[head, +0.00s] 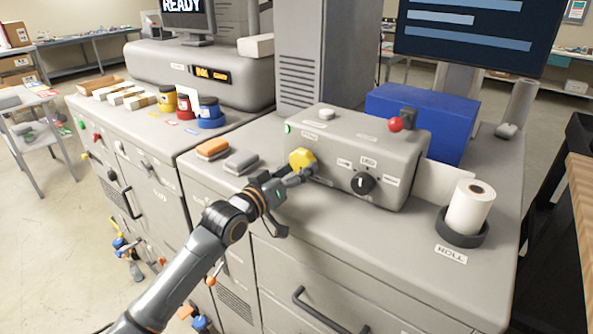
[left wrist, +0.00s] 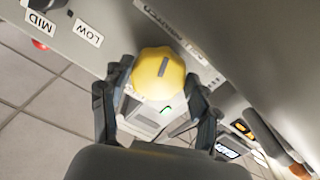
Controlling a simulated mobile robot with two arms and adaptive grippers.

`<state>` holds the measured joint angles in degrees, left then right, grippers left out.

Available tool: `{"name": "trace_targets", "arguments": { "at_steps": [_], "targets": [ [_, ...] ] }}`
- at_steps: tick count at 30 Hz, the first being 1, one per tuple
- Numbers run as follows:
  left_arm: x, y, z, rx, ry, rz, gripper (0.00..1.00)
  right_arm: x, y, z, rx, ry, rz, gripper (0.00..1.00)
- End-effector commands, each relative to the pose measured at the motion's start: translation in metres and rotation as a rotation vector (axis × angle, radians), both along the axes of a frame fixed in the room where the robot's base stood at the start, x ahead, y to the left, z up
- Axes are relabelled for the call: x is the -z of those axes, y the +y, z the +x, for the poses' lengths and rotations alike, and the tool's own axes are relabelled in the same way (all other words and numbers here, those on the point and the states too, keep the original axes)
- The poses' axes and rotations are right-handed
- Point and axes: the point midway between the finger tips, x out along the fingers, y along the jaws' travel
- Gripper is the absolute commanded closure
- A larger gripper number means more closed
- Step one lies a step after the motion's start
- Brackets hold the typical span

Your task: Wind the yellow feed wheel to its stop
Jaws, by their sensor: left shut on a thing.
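The yellow feed wheel (head: 302,160) is on the front face of the grey control box (head: 350,155), at its left end. My left gripper (head: 296,174) reaches it from the front left and is shut on it. In the left wrist view the wheel (left wrist: 158,73) sits between the two fingers (left wrist: 158,105), with a dark grey line mark on its face. The finger contact is partly hidden in the head view. My right gripper is not in view.
A black selector knob (head: 363,183) with labels sits right of the wheel. A paper roll (head: 470,207) stands at the right. Orange and grey blocks (head: 212,147) lie left of the box.

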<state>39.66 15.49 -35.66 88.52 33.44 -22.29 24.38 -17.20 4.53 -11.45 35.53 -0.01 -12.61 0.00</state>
Motion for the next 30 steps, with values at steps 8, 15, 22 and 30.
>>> {"name": "trace_targets", "arguments": {
  "at_steps": [8, 15, 22, 30],
  "targets": [
    [0.001, 0.0, 0.0, 0.0, 0.002, 0.001, 0.21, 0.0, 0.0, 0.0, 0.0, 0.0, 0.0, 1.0],
    [0.0, 0.0, 0.0, 0.0, 0.001, 0.0, 0.16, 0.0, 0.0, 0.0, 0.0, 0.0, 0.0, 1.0],
    [0.001, 0.004, -0.005, 0.0, 0.002, -0.001, 0.16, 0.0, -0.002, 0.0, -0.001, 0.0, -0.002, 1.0],
    [0.002, 0.031, -0.042, -0.001, 0.003, 0.001, 0.16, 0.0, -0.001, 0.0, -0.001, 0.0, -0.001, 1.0]
  ]
}}
